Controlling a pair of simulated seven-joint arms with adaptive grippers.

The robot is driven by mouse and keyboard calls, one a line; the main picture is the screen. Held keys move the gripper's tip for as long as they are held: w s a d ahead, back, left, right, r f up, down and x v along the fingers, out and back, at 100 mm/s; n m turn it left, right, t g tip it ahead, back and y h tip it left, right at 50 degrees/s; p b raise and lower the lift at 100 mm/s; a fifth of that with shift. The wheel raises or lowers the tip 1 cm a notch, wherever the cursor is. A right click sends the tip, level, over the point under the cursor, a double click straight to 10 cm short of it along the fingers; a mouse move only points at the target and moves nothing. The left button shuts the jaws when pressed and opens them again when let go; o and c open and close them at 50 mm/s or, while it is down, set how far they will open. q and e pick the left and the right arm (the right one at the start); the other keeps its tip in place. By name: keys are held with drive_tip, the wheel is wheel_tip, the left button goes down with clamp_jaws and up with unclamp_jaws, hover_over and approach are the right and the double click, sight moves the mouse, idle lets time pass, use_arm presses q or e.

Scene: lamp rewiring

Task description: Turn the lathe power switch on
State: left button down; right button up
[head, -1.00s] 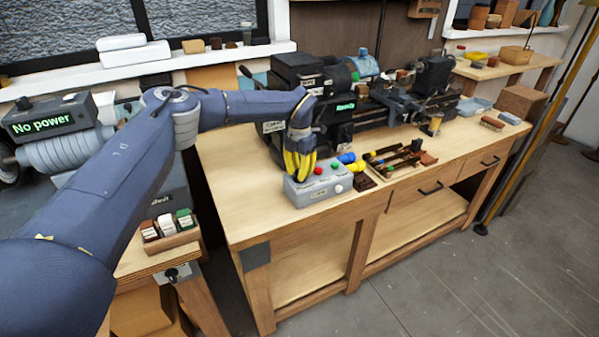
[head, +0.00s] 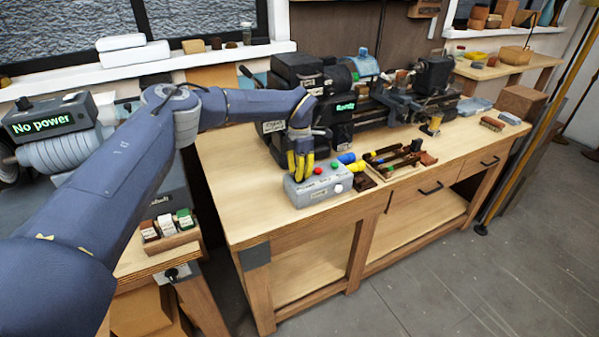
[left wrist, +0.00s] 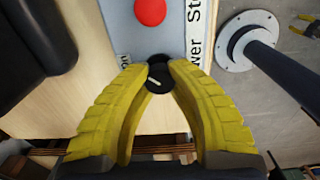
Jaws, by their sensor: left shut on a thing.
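My left gripper (head: 301,177) reaches down to the box's left part. In the left wrist view its yellow fingers (left wrist: 159,72) are shut on a round black switch knob (left wrist: 160,79) with a white pointer line. The red button (left wrist: 150,11) and part of a "Power" label show beside it. In the head view the fingers hide the knob. The lathe (head: 345,98) stands behind, its small display lit green. My right gripper is not in view.
A tray of tools (head: 400,158) lies right of the box, with a yellow and blue item between them. At the left, a machine's display (head: 42,122) reads "No power". A small rack of labelled blocks (head: 167,232) stands on the lower left table.

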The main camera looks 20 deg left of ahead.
use_arm(q)
drive_tip(key=c, duration=1.1)
unclamp_jaws()
drive_tip(key=shift+o, duration=0.2)
wheel_tip(320, 180, up, 12)
